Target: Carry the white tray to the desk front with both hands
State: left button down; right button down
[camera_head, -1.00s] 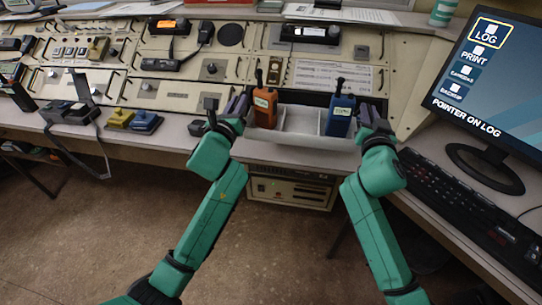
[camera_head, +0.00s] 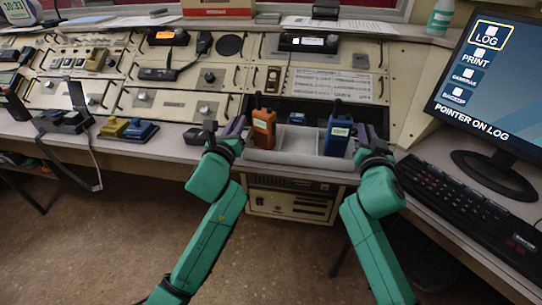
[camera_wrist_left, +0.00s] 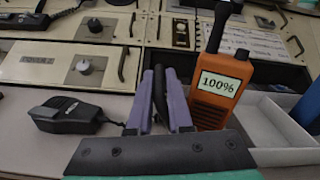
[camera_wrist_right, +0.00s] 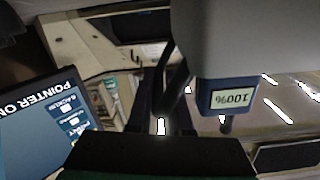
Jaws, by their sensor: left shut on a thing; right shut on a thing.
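The white tray (camera_head: 300,158) has raised walls and dividers and is at the desk's front edge, below the console. An orange radio (camera_head: 264,128) stands upright in its left part, and a blue radio (camera_head: 338,135) in its right part. My left gripper (camera_head: 236,128) is shut on the tray's left handle; its purple fingers (camera_wrist_left: 160,88) close around the dark handle in the left wrist view. My right gripper (camera_head: 370,138) is shut at the tray's right end; its handle is mostly hidden. I cannot tell whether the tray touches the desk.
A dark recess (camera_head: 290,106) lies behind the tray, with a small blue item (camera_head: 297,118) near it. Yellow and blue blocks (camera_head: 140,131) and a handset (camera_head: 193,137) are to the left. A keyboard (camera_head: 455,195) and monitor (camera_head: 490,90) are to the right.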

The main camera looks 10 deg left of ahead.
pick_arm(q)
jog(key=c, duration=0.8)
grip_release()
jog(key=shift+a+f, duration=0.1)
jog(key=shift+f, duration=0.05)
jog(key=shift+c, duration=0.2)
pick_arm(e)
jog(key=c, duration=0.8)
grip_release()
jog(key=shift+d+f, duration=0.1)
jog(key=shift+f, duration=0.05)
jog(key=shift+c, duration=0.2)
pick_arm(q)
jog(key=shift+s, duration=0.1)
pick_arm(e)
jog(key=shift+s, duration=0.1)
pick_arm(q)
jog(key=shift+s, duration=0.25)
pick_arm(e)
jog(key=shift+s, duration=0.1)
pick_arm(q)
jog(key=s, duration=1.1)
jog(key=shift+s+a, duration=0.2)
jog(key=shift+a, duration=0.15)
pick_arm(e)
jog(key=s, duration=1.1)
jog(key=shift+s+a, duration=0.4)
